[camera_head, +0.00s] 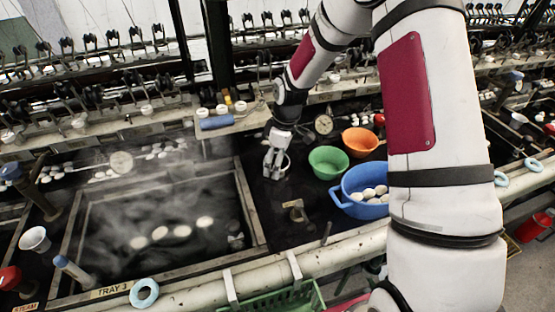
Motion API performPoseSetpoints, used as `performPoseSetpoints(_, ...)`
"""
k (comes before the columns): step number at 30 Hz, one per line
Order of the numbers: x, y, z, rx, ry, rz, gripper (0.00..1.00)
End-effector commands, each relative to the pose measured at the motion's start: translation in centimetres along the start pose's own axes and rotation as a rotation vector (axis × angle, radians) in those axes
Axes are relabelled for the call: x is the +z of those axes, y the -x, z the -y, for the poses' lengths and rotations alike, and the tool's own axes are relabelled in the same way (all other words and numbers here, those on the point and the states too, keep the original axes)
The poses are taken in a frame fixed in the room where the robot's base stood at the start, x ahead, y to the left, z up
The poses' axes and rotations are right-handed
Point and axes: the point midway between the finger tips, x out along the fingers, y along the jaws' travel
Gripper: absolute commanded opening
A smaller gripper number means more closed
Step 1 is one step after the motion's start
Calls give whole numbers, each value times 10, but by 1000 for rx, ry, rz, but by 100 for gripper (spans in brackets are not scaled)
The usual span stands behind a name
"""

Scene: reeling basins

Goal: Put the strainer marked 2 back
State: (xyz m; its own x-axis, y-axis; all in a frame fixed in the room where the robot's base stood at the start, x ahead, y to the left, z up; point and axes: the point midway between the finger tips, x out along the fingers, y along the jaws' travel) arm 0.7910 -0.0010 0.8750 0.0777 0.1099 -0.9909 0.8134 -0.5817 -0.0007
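My gripper (273,165) points down over the dark worktop, just right of the steaming basin and left of the green bowl. A pale ring-like rim (287,162) shows right against its fingers; I cannot tell whether it is held or what it is. A round pale disc on a thin handle (121,162), strainer-like, lies across the back left of the basin. A white cone-shaped cup (35,240) stands at the far left. No number 2 is readable on any of these, so I cannot tell which is the strainer marked 2.
The basin (257,215) holds dark water with several white cocoons. A dial gauge (323,124) is behind. A pale rail (330,256) runs in front.

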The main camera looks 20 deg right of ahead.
Motion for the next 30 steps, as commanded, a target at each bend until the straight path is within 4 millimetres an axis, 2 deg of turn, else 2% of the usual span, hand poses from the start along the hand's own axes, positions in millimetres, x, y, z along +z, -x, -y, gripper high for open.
performPoseSetpoints(5, -1, 18, -1, 4, -1, -2, 84)
performPoseSetpoints(18, 0, 103, -1, 3, 0, -1, 84)
performPoseSetpoints(24, -1, 121, 0, 3, -1, -1, 84)
performPoseSetpoints(28, 2, 137, 8, 20, -24, 10, 84)
performPoseSetpoints(30, 6, 154, 17, 42, -57, 20, 84)
